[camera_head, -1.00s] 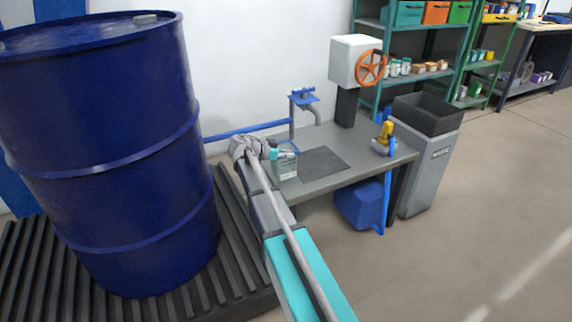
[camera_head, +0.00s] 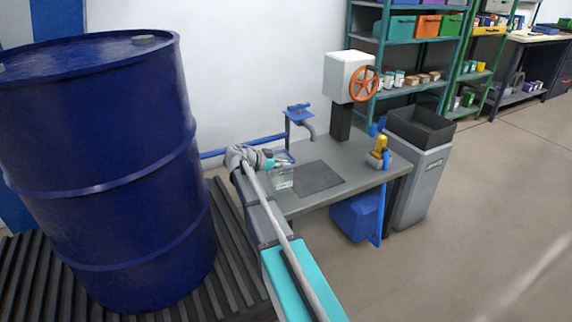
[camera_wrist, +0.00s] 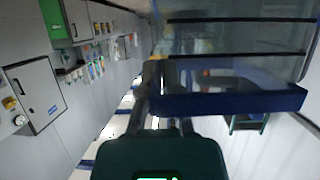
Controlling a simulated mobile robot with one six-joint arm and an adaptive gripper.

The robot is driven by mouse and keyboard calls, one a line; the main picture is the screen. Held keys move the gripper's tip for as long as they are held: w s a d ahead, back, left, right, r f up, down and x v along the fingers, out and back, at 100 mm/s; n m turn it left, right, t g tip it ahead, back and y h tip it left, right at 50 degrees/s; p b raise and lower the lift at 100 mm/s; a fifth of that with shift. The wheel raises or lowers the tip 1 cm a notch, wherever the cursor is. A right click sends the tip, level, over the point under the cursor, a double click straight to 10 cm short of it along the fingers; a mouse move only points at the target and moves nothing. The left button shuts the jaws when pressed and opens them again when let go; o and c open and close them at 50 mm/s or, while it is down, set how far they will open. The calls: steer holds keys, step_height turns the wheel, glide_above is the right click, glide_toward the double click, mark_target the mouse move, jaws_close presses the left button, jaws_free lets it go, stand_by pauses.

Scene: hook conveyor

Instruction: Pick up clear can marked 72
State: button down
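The clear can (camera_head: 281,178) is a see-through box-like container with a blue handle, at the left end of the grey bench in the head view. Its number is too small to read. My gripper (camera_head: 271,162) is at its top. In the wrist view, the fingers of my gripper (camera_wrist: 154,72) are close together at one end of a blue bar (camera_wrist: 240,101), which hides part of one finger. They look shut on the can's handle. The clear wall (camera_wrist: 235,42) fills the upper part there. Whether the can's bottom touches the bench is unclear.
The bench (camera_head: 350,180) holds a dark mat (camera_head: 318,179), a blue tap (camera_head: 300,110), and a box with an orange handwheel (camera_head: 363,84). A large blue drum (camera_head: 105,170) stands left. A grey bin (camera_head: 425,175) stands right. The floor at lower right is open.

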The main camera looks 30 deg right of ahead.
steer(key=s+d+r+p, duration=0.9)
steer(key=s+r, duration=0.1)
steer(key=s, duration=0.1)
steer(key=shift+r+p, duration=0.2)
steer(key=shift+p, duration=0.1)
stand_by(0.6)
